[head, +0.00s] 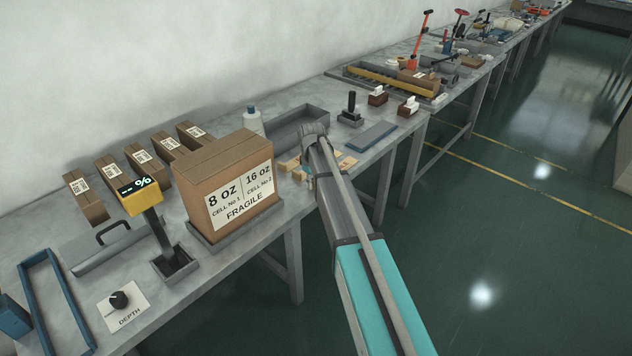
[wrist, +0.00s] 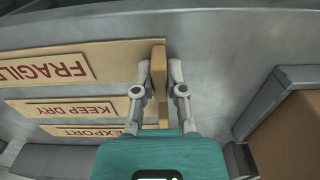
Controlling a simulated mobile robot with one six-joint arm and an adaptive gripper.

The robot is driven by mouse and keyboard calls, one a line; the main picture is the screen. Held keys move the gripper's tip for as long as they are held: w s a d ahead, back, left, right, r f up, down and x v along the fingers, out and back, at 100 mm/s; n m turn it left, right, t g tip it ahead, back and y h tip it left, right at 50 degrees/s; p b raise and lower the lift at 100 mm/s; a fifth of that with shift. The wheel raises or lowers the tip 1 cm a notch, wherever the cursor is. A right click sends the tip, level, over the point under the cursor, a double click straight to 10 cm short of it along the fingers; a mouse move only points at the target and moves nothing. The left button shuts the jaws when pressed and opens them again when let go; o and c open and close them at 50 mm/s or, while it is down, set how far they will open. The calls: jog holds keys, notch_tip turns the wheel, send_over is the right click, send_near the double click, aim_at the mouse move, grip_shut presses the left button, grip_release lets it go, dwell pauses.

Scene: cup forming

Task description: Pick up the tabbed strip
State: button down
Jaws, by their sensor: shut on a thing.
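The tabbed strip is a tan board with a red FRAGILE label (wrist: 60,68), lying flat in the wrist view. A tan upright tab (wrist: 159,75) stands at its right end. My gripper (wrist: 159,62) is shut on this tab, one finger on each side. In the head view my arm covers the gripper and most of the strip. Tan pieces (head: 289,165) show beside the arm there.
Boards labelled KEEP DRY (wrist: 66,108) and EXPORT (wrist: 85,130) lie beside the strip. A large cardboard box (head: 232,186) stands on a grey tray close left of my arm. A grey bin (head: 290,125) is behind; a blue-grey plate (head: 371,136) lies right.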

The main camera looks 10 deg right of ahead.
jog(key=shift+r+p, duration=1.4)
jog(key=shift+r, duration=0.1)
jog(key=s+a+r+p, duration=0.1)
jog(key=s+r+p, duration=0.8)
jog(key=s, duration=0.5)
jog(key=shift+a+r+p, duration=0.2)
jog(key=shift+r+p, duration=0.2)
jog(key=shift+p, duration=0.05)
